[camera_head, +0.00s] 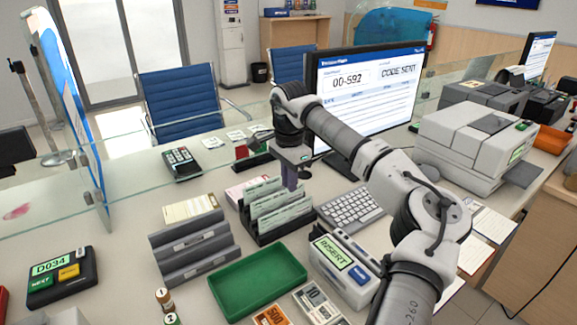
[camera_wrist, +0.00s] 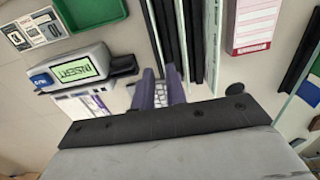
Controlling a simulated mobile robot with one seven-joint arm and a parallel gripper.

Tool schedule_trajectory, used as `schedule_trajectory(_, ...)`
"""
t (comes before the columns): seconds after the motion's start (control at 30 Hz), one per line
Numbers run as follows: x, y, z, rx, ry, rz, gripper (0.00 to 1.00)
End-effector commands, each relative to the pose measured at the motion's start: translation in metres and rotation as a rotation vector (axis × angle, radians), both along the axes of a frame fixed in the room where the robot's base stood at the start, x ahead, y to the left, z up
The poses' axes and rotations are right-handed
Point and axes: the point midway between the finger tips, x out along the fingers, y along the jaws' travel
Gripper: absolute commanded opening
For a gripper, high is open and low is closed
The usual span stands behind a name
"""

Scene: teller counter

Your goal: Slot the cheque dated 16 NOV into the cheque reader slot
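Several pale green cheques (camera_head: 280,207) stand in a dark slotted rack (camera_head: 262,238) at the middle of the counter. Their dates are too small to read, so I cannot tell which is 16 NOV. The cheque reader (camera_head: 345,265), a white unit with a green INSERT screen, stands right of the rack, toward the front; it also shows in the wrist view (camera_wrist: 70,72) with a dark slot part. My gripper (camera_head: 290,182) points down over the rack's back right. In the wrist view its purple fingers (camera_wrist: 160,85) are apart, with no cheque visible between them.
A green tray (camera_head: 257,282) lies in front of the rack, and a grey tiered holder (camera_head: 193,248) stands left of it. The keyboard (camera_head: 350,207) and monitor (camera_head: 368,95) are close behind and right. A glass screen (camera_head: 215,130) runs along the counter's back.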

Motion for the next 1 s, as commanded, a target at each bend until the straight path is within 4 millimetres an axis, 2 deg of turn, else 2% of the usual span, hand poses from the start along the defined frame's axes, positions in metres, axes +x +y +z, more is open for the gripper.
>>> schedule_trajectory(0.1,-0.001,0.0,-0.024,0.002,0.004,0.0,0.14)
schedule_trajectory(0.3,-0.001,0.0,-0.061,0.002,0.004,0.0,0.14)
schedule_trajectory(0.5,-0.001,0.0,-0.084,0.001,0.002,0.0,0.14)
schedule_trajectory(0.67,-0.001,0.0,-0.092,0.001,0.001,0.0,0.14)
schedule_trajectory(0.9,-0.001,0.0,-0.092,0.001,0.001,0.0,0.14)
schedule_trajectory(1.0,-0.001,0.0,-0.092,0.001,0.001,0.0,0.02)
